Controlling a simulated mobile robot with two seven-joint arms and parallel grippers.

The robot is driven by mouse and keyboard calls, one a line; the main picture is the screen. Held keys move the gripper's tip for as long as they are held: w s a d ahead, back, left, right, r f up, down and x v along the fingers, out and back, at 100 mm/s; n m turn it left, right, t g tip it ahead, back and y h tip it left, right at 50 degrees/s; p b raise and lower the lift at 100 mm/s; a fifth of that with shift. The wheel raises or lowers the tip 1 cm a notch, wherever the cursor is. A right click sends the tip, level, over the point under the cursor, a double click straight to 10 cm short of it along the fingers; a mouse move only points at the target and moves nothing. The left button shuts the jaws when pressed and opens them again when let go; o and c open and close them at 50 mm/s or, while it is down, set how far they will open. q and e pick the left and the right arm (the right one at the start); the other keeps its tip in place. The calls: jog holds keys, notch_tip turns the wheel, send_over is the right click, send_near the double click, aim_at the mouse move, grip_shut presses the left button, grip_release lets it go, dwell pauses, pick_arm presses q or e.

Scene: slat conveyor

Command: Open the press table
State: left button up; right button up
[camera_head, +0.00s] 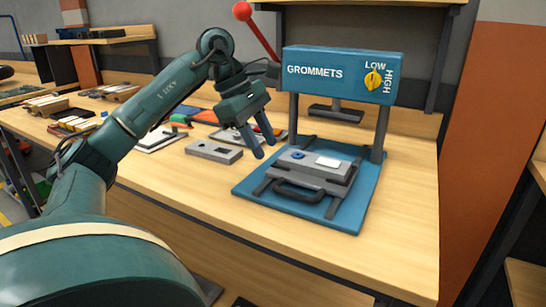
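A press with a blue head (338,72) labelled GROMMETS stands on a blue base plate (346,217) on the wooden bench. Its grey press table (330,174) lies on dark rails on the plate, below and in front of the head. A blue round piece (298,155) and a white piece (328,162) are on the table. A dark handle (300,193) is on its front edge. My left gripper (264,147) points down, left of and above the press table, apart from the handle. Its fingers are spread and empty. My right gripper is out of view.
A red-knobbed lever (262,32) rises at the head's left, close to my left wrist. A yellow dial (372,79) is on the head. A grey block (214,151) and other parts lie left of the press. Bench front (200,200) is clear.

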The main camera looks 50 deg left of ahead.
pick_arm(q)
jog(key=shift+v, duration=1.15)
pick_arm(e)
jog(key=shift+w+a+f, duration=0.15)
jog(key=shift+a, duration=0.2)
